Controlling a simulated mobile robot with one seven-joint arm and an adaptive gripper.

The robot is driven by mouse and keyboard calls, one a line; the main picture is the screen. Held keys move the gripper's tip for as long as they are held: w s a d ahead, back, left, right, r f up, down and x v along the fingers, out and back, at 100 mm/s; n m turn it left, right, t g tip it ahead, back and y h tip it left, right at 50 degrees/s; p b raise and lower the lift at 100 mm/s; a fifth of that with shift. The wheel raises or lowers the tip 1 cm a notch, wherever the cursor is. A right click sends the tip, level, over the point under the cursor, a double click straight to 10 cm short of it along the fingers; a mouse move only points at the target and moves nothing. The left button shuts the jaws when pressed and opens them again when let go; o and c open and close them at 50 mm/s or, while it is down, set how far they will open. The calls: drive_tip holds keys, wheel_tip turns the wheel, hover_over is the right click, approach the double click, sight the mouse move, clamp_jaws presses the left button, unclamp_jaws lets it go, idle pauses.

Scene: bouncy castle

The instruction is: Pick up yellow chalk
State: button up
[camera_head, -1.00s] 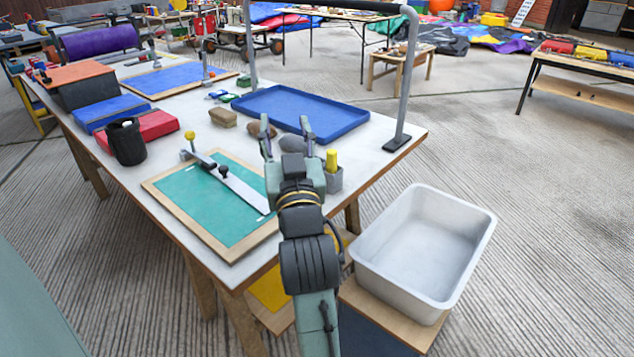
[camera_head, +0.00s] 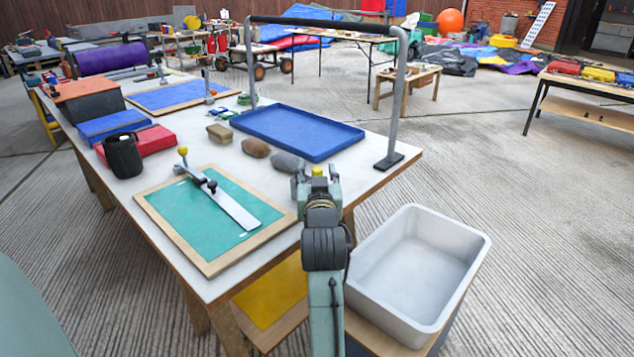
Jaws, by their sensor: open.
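The yellow chalk (camera_head: 317,171) shows only its top, between the two fingers of my gripper (camera_head: 317,181) in the picture. Its lower part is hidden behind my gripper and wrist, and so is the grey holder it stood in. My gripper is open, at the near right edge of the white table (camera_head: 376,177), with one finger to each side of the chalk. I cannot tell whether either finger touches it.
A green cutting board with a metal arm (camera_head: 222,211) lies to the left. Two stones (camera_head: 287,161) and a blue tray (camera_head: 300,134) lie behind my gripper. A grey bar frame (camera_head: 394,108) stands at the right. A white-grey tub (camera_head: 417,266) sits lower right, empty.

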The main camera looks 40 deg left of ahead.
drive_tip(key=shift+w+a, duration=0.3)
drive_tip(key=shift+w, duration=0.15)
clamp_jaws()
idle(0.3)
